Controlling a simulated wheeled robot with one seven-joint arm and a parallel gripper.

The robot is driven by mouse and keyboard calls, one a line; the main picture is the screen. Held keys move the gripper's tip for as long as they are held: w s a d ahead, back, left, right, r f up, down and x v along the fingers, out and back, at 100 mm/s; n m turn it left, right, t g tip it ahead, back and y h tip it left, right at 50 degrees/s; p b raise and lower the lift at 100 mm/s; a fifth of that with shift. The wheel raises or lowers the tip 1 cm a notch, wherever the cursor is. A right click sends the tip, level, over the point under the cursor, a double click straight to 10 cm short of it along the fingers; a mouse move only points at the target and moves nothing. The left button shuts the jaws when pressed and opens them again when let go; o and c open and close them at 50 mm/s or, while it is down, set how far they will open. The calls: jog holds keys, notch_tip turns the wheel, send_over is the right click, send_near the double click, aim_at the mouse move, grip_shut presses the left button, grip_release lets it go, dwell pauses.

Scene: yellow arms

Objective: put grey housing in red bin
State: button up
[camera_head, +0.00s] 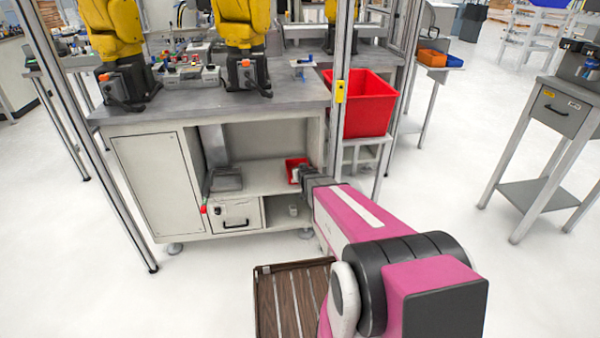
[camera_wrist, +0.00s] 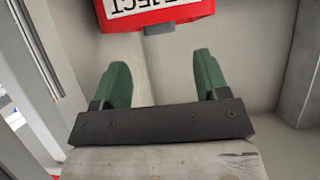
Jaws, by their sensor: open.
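My gripper (camera_wrist: 162,64) has two green fingers spread apart, with nothing between them. In the head view my arm reaches into the workbench's lower shelf, and my gripper (camera_head: 302,174) is beside a small red bin (camera_head: 292,163). In the wrist view a red bin with an upside-down white label (camera_wrist: 150,12) is beyond the fingertips, cut off by the top edge. A small grey piece (camera_wrist: 159,28) shows at that bin's near edge, apart from the fingers. I cannot tell whether it is the grey housing or part of the bin. The inside of the bin is hidden.
A large red bin (camera_head: 362,105) stands on a rack right of the workbench (camera_head: 200,113). A dark grey box (camera_head: 226,179) is on the lower shelf. Upright metal posts (camera_head: 340,90) stand close to my arm. Yellow robot arms are on the bench top.

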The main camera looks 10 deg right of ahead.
jog(key=s+r+g, duration=0.3)
jog(key=s+g, duration=0.3)
jog(key=s, duration=0.8)
jog(key=s+r+g, duration=0.4)
jog(key=s+g, duration=0.2)
jog(key=s, duration=0.9)
jog(key=shift+s+r, duration=0.2)
jog(key=shift+r, duration=0.1)
jog(key=shift+c, duration=0.4)
jog(key=c, duration=0.4)
jog(key=shift+w+d, duration=0.1)
